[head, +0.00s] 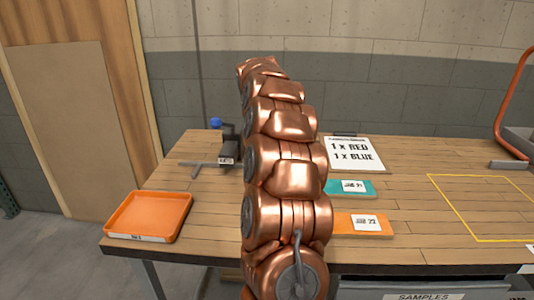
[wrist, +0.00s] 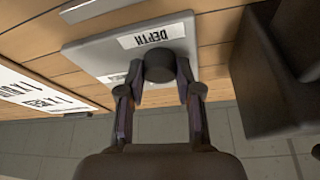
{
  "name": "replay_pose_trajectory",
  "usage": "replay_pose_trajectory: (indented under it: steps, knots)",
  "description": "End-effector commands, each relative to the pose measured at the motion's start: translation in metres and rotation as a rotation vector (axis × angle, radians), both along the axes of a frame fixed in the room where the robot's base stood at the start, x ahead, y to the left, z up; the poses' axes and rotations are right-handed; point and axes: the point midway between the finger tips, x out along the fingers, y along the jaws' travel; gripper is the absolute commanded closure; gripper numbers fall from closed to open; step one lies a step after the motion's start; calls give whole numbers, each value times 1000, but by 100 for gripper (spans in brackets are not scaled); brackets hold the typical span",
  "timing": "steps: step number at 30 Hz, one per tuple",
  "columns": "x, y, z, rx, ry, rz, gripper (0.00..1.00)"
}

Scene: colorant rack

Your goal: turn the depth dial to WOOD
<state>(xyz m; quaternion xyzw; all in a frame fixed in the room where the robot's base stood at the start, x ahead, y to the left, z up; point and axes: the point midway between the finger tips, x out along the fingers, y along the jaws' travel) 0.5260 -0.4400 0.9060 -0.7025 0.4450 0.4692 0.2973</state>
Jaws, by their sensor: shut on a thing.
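The depth dial (wrist: 160,67) is a dark round knob on a grey plate (wrist: 95,58) in the wrist view. The plate carries a white label reading DEPTH, seen upside down. My gripper (wrist: 158,82) has its two fingers on either side of the knob and is shut on it. A second small white label sits at the plate's edge, partly cut off by a finger and too small to read. I cannot make out the WOOD mark or where the dial points. In the head view my copper arm hides the gripper and the dial.
On the wooden bench (head: 420,180) are an orange tray (head: 121,234), a dark device (head: 232,153) left of my arm, a white sheet (head: 355,166) reading 1 x RED, 1 x BLUE, a teal card (head: 335,188) and an orange card (head: 345,226). The yellow-outlined area is clear.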

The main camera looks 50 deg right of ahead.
Motion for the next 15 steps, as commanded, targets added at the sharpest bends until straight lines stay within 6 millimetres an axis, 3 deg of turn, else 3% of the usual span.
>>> replay_pose_trajectory:
  steps: [15]
  knots:
    - [0, 1, 0, 2, 0, -44, 100]
